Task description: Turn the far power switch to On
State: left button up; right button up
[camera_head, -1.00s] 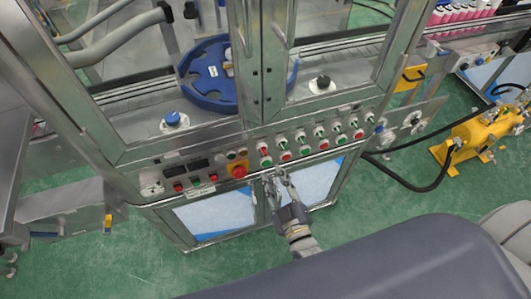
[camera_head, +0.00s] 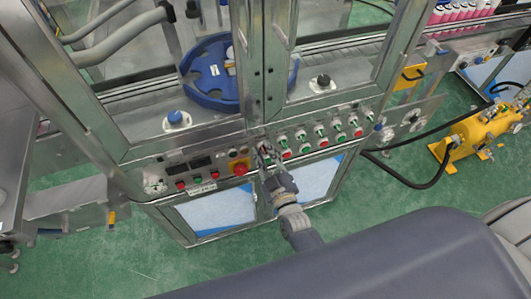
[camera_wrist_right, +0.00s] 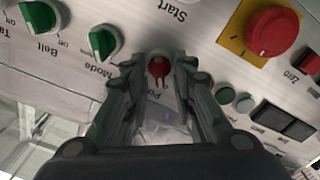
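In the right wrist view, a red-handled rotary switch (camera_wrist_right: 158,68) with a pale collar sits on the control panel. A partly covered label starting "Po" is beside it, and its handle points down in this view. My right gripper (camera_wrist_right: 158,62) is open, with its fingertips on either side of this switch; firm contact cannot be made out. In the head view, my right gripper (camera_head: 267,151) is at the panel's middle, right of the red emergency button (camera_head: 240,169), and covers the switch there. The On mark is not readable. My left gripper is not in view.
In the right wrist view, green switches marked Mode (camera_wrist_right: 104,42) and Belt (camera_wrist_right: 42,16) lie to the left. A big red button (camera_wrist_right: 271,30) on yellow lies to the right. In the head view, several more switches (camera_head: 320,130) continue rightward.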

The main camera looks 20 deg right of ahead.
grip_shut()
jog(key=shift+m, duration=0.9)
jog(key=m, duration=0.2)
jog(key=shift+d+m, duration=0.15)
jog(key=shift+m, duration=0.15)
jog(key=m, duration=0.3)
jog(key=shift+m, duration=0.3)
jog(key=shift+d+m+b, duration=0.15)
jog(key=shift+m+b, duration=0.4)
jog(key=shift+m, duration=1.35)
jog(key=shift+o, duration=1.7)
grip_release()
